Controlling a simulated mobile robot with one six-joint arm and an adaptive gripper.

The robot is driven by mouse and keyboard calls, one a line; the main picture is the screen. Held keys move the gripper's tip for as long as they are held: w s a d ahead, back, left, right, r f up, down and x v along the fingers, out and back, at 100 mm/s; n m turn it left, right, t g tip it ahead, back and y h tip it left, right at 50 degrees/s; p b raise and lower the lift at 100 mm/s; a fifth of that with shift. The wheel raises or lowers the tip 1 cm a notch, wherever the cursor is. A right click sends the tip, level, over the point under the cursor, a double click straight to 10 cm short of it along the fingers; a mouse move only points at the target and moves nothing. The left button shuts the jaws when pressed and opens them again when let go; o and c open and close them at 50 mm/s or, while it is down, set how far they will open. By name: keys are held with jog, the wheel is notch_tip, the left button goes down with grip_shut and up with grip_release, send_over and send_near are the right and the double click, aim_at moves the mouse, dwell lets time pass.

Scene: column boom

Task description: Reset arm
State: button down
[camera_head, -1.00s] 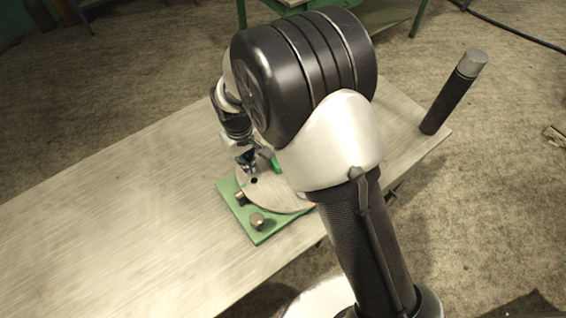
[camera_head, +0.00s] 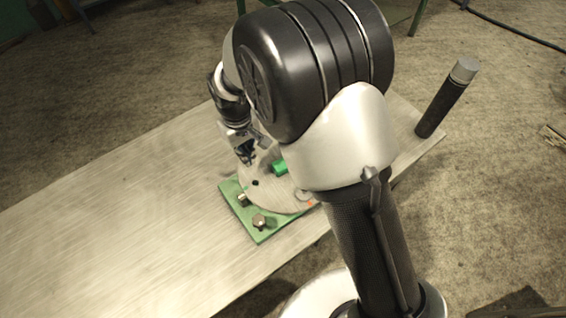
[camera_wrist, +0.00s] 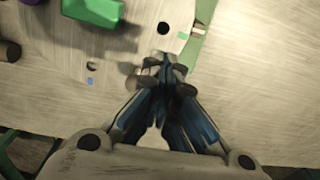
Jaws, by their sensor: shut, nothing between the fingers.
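A dark hole (camera_wrist: 163,28) in the plate is just beyond the fingertips.
The long wooden bench (camera_head: 110,215) is bare on the left. Knobs (camera_head: 259,221) stand on the green base's near side. A dark post with a grey top (camera_head: 446,98) stands at the bench's right end. A purple piece (camera_wrist: 32,2) is partly visible at the wrist view's top left.

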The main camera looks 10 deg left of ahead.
jog(key=shift+r+p, duration=0.35)
jog(key=shift+r, duration=0.55)
